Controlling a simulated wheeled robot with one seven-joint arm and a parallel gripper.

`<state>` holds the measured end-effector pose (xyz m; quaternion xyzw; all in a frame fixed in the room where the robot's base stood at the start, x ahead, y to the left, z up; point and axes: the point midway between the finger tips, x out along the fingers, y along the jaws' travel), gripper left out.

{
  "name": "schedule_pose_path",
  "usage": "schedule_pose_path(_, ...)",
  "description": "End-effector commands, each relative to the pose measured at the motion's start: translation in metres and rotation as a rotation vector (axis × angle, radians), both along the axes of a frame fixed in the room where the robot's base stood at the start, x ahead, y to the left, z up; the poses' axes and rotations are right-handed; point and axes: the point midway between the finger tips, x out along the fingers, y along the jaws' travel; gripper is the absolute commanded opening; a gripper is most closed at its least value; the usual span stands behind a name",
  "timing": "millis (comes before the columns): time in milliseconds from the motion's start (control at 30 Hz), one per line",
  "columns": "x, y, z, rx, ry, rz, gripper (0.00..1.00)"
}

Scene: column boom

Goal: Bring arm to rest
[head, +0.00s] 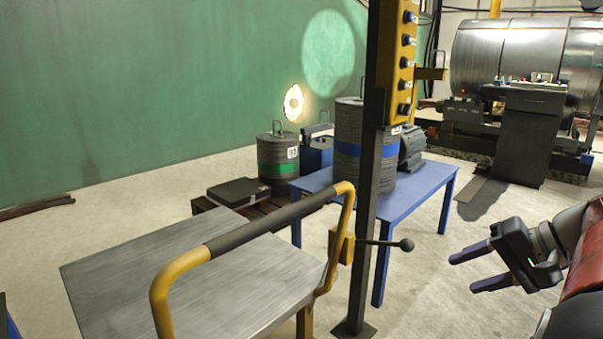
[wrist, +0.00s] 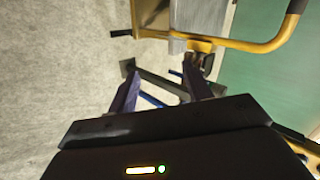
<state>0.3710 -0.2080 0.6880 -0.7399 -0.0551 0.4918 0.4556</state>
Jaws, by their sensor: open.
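My gripper (head: 470,270) is at the right of the head view, held in the air over the pale floor. Its two dark purple fingers point left and stand apart with nothing between them. In the wrist view my gripper (wrist: 155,88) also shows open, with the dark post and the floor beyond the fingers. My arm comes in from the right edge of the head view, and its lower part is cut off.
A dark post (head: 367,180) with a yellow button box (head: 397,65) and a lever (head: 406,245) stands left of my gripper. A yellow-railed metal cart (head: 190,285) is at front left. A blue table (head: 405,197) bears a striped cylinder (head: 347,140). Floor around my gripper is clear.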

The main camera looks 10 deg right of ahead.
Motion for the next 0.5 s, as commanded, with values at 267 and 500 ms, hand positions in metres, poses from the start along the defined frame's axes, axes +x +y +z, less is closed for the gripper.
schedule_pose_path(267,-0.014,0.091,0.004,-0.193,0.106,0.120,0.50)
schedule_pose_path(500,-0.063,0.177,-0.002,-0.572,0.092,0.285,0.50)
